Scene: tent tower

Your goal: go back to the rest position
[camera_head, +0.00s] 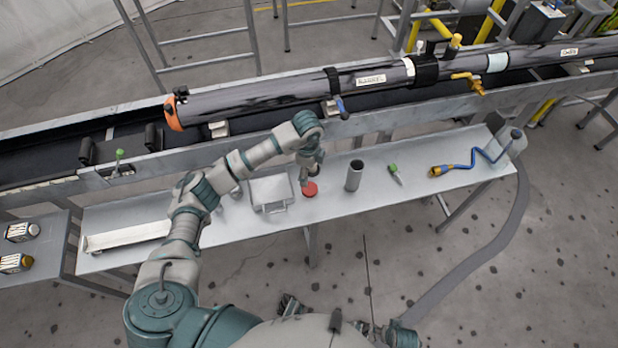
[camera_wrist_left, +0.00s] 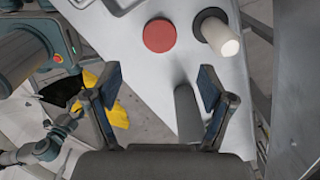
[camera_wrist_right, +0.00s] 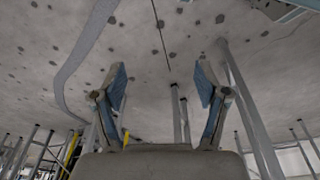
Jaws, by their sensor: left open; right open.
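My left arm reaches over the grey bench in the head view. Its left gripper (camera_head: 312,172) hangs just above the bench beside a red round disc (camera_head: 310,189). In the left wrist view this gripper (camera_wrist_left: 160,88) is open, with nothing between its fingers. The red disc (camera_wrist_left: 159,35) lies beyond the fingertips there, next to an upright cylinder (camera_wrist_left: 216,32). My right gripper (camera_wrist_right: 161,82) is open and empty in the right wrist view, with only the concrete floor and some metal legs beyond it. I cannot make out the right gripper clearly in the head view.
The bench (camera_head: 330,205) carries a silver box (camera_head: 270,191), a grey cylinder (camera_head: 354,176), a green-tipped item (camera_head: 395,172) and a blue hose (camera_head: 460,166). Behind it, a long dark tube (camera_head: 300,88) lies along a metal frame. The floor in front of the bench is mostly open.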

